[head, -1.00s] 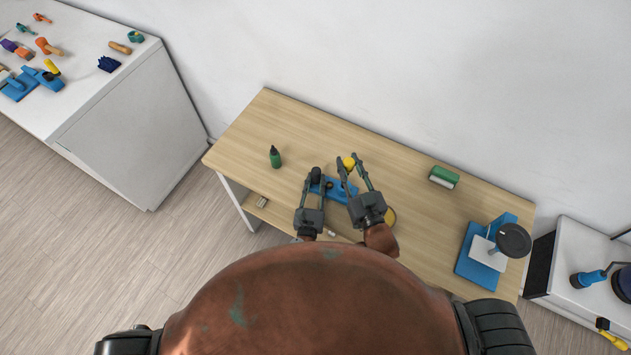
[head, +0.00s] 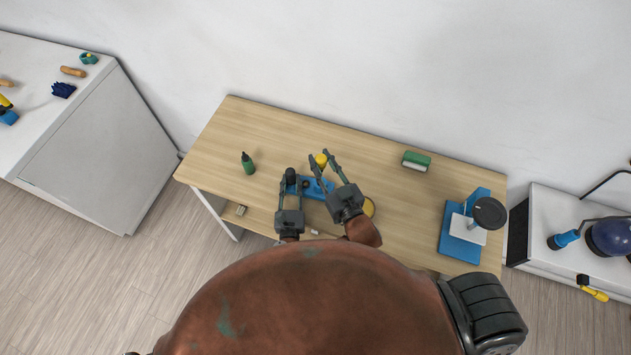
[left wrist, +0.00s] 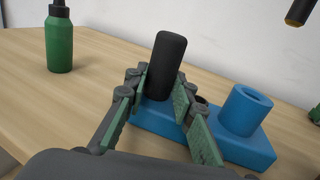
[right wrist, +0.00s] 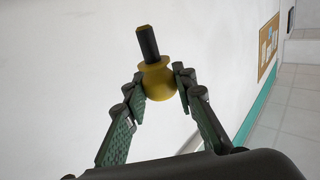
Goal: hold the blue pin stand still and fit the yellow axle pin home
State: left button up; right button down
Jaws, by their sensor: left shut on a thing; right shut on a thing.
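The blue pin stand (head: 316,189) lies on the wooden table, with a black upright grip at one end and a hollow round blue socket (left wrist: 246,107) at the other. My left gripper (head: 290,183) is shut on the black grip (left wrist: 166,62). The socket is empty at its top. My right gripper (head: 324,165) is shut on the yellow axle pin (right wrist: 157,82) by its round yellow head. The pin's dark shaft (right wrist: 147,43) points away from the fingers. In the left wrist view the pin's tip (left wrist: 299,12) hangs above the socket, apart from it.
A green bottle (head: 248,164) stands left of the stand. A green and white block (head: 416,161) lies at the back. A blue fixture (head: 447,235) with a dark disc stands at the right.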

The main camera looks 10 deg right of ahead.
pick_arm(q)
grip_shut()
pick_arm(e)
jog(key=shift+f, duration=0.1)
jog(key=shift+f, duration=2.7)
jog(key=shift+f, duration=0.1)
jog(key=shift+f, duration=0.35)
jog(key=shift+f, duration=0.1)
jog(key=shift+f, duration=1)
jog(key=shift+f, duration=0.1)
